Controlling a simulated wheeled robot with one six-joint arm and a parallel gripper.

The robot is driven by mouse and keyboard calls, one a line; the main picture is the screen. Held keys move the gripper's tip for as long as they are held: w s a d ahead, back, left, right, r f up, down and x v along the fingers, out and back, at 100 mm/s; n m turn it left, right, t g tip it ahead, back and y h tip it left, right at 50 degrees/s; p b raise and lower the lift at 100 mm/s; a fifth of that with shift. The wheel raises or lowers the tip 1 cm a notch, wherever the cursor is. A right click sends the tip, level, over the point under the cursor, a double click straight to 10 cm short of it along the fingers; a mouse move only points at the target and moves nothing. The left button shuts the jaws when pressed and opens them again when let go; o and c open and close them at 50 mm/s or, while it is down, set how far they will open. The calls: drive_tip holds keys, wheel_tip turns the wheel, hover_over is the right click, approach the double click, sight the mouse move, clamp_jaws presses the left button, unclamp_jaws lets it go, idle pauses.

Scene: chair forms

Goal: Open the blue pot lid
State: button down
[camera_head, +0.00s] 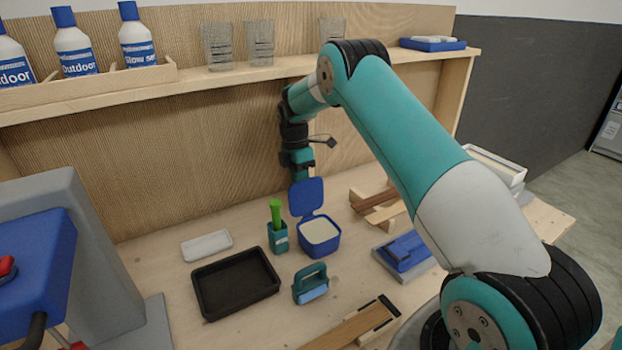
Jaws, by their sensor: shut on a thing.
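The blue pot (319,242) stands on the wooden table near its middle, with pale contents showing inside. Its blue lid (306,196) stands raised and roughly upright at the pot's back edge. My gripper (300,178) is above and behind the pot, pointing down at the lid's top edge. It is shut on the lid as far as the view shows. The fingertips are small and partly hidden by the lid.
A teal holder with a green-handled tool (277,228) stands close left of the pot. A black tray (235,283), a white block (206,245) and a teal-handled tool (311,284) lie nearby. A shelf (200,80) with bottles and glasses runs behind.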

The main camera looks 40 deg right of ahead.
drive_tip(key=shift+w+d+f+b, duration=0.1)
drive_tip(key=shift+w+f+b, duration=0.3)
drive_tip(key=shift+w+f, duration=0.55)
drive_tip(key=shift+w+r, duration=0.1)
drive_tip(key=shift+w, duration=0.15)
drive_tip(key=c, duration=1.2)
unclamp_jaws()
drive_tip(key=shift+w, duration=0.15)
drive_tip(key=shift+o, duration=0.2)
